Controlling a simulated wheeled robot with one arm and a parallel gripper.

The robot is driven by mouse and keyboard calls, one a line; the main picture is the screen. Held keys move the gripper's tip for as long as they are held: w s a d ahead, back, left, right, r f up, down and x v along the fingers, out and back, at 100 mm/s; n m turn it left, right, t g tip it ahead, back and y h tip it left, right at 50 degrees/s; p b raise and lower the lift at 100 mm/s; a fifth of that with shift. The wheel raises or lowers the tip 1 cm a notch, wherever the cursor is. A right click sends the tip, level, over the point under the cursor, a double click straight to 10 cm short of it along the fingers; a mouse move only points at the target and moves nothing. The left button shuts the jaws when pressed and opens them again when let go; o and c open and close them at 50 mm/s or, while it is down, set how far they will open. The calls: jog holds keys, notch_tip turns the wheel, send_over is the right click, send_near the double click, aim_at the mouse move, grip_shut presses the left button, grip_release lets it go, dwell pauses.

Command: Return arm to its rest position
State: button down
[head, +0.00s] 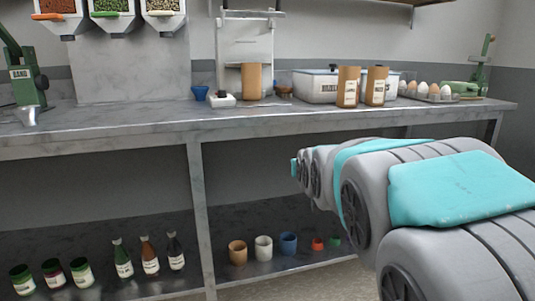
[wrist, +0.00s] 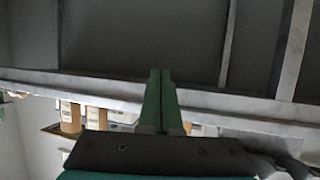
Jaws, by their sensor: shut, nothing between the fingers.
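My gripper shows in the wrist view (wrist: 160,75), with its two green fingers shut together and nothing between them. The wrist view looks upside down past the counter edge, and the fingers overlap that edge in the picture. I cannot tell the distance between them. In the head view my grey and teal arm reaches from the lower right toward the bench. The arm's far end is in front of the bench, below the counter top, and my fingers are hidden there.
A grey counter (head: 150,122) spans the view, carrying kraft bags (head: 348,87), a white bin (head: 316,86), an egg tray (head: 428,97) and a green grinder (head: 28,82). The lower shelf (head: 210,236) holds several bottles, jars and cups. Floor shows at the lower middle.

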jog(key=s+d+f+g+p, duration=0.1)
jog(key=s+d+f+g, duration=0.25)
jog(key=s+f, duration=0.6)
jog(key=s+d+f+g, duration=0.2)
jog(key=s+f+g, duration=0.35)
jog(key=s, duration=0.75)
jog(key=s+f+g, duration=0.3)
jog(key=s, duration=0.9)
jog(key=s+f+g, duration=0.3)
jog(key=s, duration=0.9)
jog(key=shift+d+p, duration=0.3)
jog(key=shift+p, duration=0.1)
jog(key=c, duration=1.5)
grip_release()
